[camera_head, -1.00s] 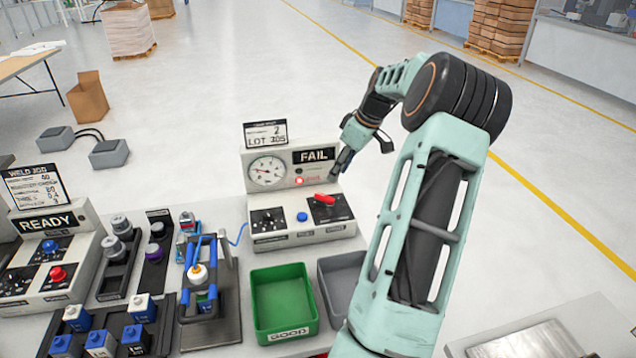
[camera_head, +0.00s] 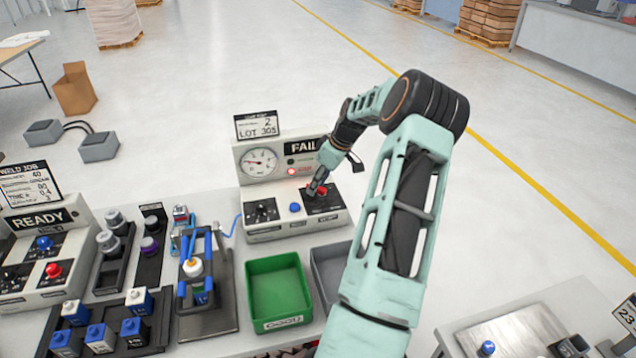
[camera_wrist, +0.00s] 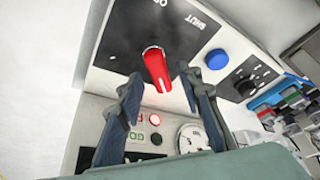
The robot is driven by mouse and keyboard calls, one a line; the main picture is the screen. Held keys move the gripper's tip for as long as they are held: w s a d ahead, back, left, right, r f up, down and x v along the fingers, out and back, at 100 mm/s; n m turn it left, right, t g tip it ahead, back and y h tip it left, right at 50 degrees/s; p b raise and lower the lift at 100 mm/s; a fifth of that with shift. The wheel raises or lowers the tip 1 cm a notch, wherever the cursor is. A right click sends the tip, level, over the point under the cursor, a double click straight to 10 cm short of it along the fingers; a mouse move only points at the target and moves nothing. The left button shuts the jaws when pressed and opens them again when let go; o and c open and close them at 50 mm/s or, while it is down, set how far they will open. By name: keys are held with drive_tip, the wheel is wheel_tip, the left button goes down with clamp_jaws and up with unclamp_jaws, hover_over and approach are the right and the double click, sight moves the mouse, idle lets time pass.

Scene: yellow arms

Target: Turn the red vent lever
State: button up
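The red vent lever (camera_head: 321,190) sits on a black plate at the right of the test console (camera_head: 290,229). In the wrist view the lever (camera_wrist: 157,68) stands between my two fingertips, with a visible gap on each side. My gripper (camera_head: 315,191) is over the lever from the right, open, and partly hides it in the head view. The wrist view also shows my gripper (camera_wrist: 160,84) close to the plate, where the word SHUT (camera_wrist: 205,20) can be read. Whether a finger touches the lever cannot be told.
The console has a blue button (camera_head: 295,208), a black knob (camera_head: 262,209), a gauge (camera_head: 259,162), a FAIL sign (camera_head: 303,147) and a lit red lamp (camera_head: 291,171). A green bin (camera_head: 278,262) and a grey bin (camera_head: 330,251) stand in front. A clamp fixture (camera_head: 208,325) stands left.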

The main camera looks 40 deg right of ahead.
drive_tip(key=shift+c, duration=0.3)
clamp_jaws()
drive_tip(key=shift+f+m+b, duration=0.1)
drive_tip(key=shift+m+b, duration=0.3)
drive_tip(key=shift+b, duration=0.2)
drive_tip(key=shift+d+f+m+h+b, duration=0.15)
drive_tip(key=shift+m+h+b, duration=0.45)
drive_tip(key=shift+m+b, duration=0.55)
drive_tip(key=m+h+b, duration=0.1)
drive_tip(key=m, duration=0.1)
drive_tip(key=m+b, duration=0.2)
drive_tip(key=shift+d+h, duration=0.2)
drive_tip(key=shift+h, duration=0.2)
drive_tip(key=m, duration=0.2)
drive_tip(key=m+g+h+b, duration=0.1)
drive_tip(key=m, duration=0.1)
drive_tip(key=m+b, duration=0.1)
drive_tip(key=m, duration=0.1)
drive_tip(key=shift+s+d+r+h, duration=0.15)
drive_tip(key=shift+d+r+h, duration=0.1)
drive_tip(key=shift+h, duration=0.05)
drive_tip(key=m, duration=0.1)
drive_tip(key=m+g, duration=0.1)
drive_tip(key=m, duration=0.1)
drive_tip(key=m+g, duration=0.1)
drive_tip(key=shift+s+d+m+h, duration=0.2)
drive_tip(key=shift+s+m+h, duration=0.1)
drive_tip(key=shift+m+h, duration=0.1)
drive_tip(key=shift+s, duration=0.1)
